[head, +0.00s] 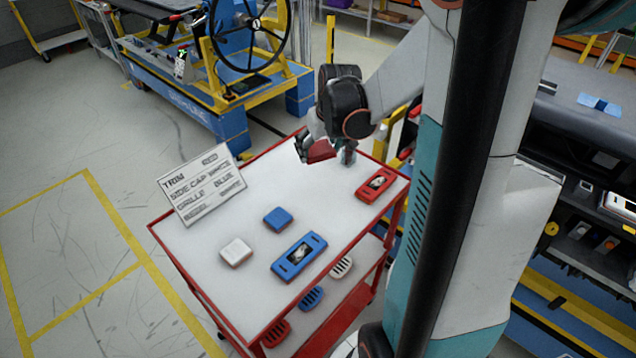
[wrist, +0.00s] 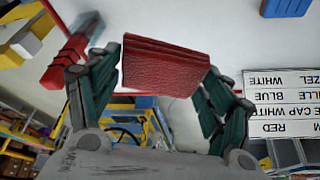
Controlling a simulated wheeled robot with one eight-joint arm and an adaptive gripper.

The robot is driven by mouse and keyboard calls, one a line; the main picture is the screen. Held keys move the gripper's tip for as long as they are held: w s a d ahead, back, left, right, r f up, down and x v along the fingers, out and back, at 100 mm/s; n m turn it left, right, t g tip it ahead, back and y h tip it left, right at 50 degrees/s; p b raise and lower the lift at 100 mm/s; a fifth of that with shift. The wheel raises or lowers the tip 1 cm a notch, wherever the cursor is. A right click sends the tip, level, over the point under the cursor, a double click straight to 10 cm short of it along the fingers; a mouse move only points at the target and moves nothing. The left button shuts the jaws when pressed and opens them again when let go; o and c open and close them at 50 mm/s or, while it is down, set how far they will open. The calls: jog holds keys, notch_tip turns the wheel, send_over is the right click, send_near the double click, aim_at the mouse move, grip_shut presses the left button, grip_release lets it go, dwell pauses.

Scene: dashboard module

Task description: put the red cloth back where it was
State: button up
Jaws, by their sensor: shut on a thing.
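The red cloth (head: 321,151) looks like a folded pad, with layered edges in the wrist view (wrist: 165,66). My gripper (head: 318,148) is shut on it, and its dark green fingers stand on both sides of the cloth in the wrist view. The cloth is above the far end of the white-topped cart (head: 215,283). Whether it touches the cart top I cannot tell.
On the cart are a red bezel (head: 376,184), a blue bezel (head: 299,256), a blue block (head: 278,218), a white block (head: 236,252) and a tilted sign (head: 203,184). Several grilles lie below. A blue cloth (head: 599,104) lies on the right bench.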

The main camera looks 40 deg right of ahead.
aim_at(317, 183)
notch_tip(317, 183, down, 12)
jog(key=b, duration=0.3)
jog(key=shift+r+b, duration=0.2)
jog(key=shift+b, duration=0.15)
jog(key=shift+f, duration=0.15)
jog(key=o, duration=1)
jog(key=shift+o, duration=0.2)
jog(key=shift+s+r, duration=0.1)
jog(key=shift+r, duration=0.25)
jog(key=p+v, duration=0.4)
jog(key=v, duration=0.7)
jog(key=shift+r, duration=0.3)
jog(key=shift+s+a, duration=0.1)
jog(key=shift+a, duration=0.05)
